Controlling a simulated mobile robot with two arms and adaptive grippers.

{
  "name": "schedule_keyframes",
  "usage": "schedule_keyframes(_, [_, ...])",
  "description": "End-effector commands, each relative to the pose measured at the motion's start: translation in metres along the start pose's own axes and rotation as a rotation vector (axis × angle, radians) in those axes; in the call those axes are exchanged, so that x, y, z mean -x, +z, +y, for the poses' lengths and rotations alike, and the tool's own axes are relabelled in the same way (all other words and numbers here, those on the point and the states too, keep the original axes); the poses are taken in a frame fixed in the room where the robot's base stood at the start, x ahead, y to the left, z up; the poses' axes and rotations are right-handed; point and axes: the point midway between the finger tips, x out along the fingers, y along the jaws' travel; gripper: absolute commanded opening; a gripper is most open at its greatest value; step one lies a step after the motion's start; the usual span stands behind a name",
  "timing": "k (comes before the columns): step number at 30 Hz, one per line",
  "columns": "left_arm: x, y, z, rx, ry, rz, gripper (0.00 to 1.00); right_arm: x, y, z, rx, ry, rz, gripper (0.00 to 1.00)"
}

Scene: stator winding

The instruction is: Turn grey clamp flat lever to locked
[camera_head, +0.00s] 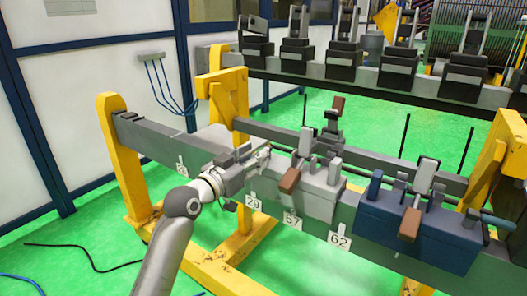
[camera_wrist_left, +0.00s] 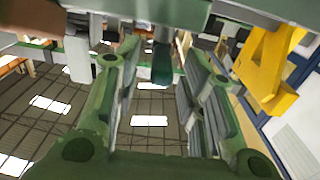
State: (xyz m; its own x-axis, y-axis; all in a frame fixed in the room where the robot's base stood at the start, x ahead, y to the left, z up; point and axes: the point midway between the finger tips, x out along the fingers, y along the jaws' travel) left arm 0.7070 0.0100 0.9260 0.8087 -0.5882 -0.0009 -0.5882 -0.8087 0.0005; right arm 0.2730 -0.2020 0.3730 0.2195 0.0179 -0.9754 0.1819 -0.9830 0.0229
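The grey clamp (camera_head: 322,190) sits on the long grey beam, with upright grey plates on top. A brown-ended lever (camera_head: 289,180) slants down over its front left. Which part is the flat lever I cannot tell for sure. My left gripper (camera_head: 258,158) is at the clamp's left end, pointing right towards its upright plates. In the left wrist view its two fingers (camera_wrist_left: 156,50) stand apart, with a dark rounded piece (camera_wrist_left: 162,66) seen between them; contact is unclear. My right gripper is not in view.
A blue clamp (camera_head: 378,215) with a brown-ended lever (camera_head: 410,222) stands right of the grey one. Another clamp (camera_head: 333,125) and a row of black clamps (camera_head: 398,62) stand behind.

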Motion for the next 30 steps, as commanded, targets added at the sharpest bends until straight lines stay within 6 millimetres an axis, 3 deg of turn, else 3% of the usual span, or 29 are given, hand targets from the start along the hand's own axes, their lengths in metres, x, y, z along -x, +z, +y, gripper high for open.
schedule_keyframes(3, [-0.02,0.0,0.0,0.002,0.0,0.001,0.38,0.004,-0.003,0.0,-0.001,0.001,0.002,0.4])
schedule_keyframes(9, [-0.041,0.0,0.0,0.002,0.0,0.001,0.38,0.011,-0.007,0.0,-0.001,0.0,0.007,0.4])
schedule_keyframes(23, [-0.05,0.0,0.0,0.0,-0.001,0.0,0.38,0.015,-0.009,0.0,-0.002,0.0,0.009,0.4])
schedule_keyframes(30, [-0.05,0.001,0.0,0.0,-0.001,0.0,0.08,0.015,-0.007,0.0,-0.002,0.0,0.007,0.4])
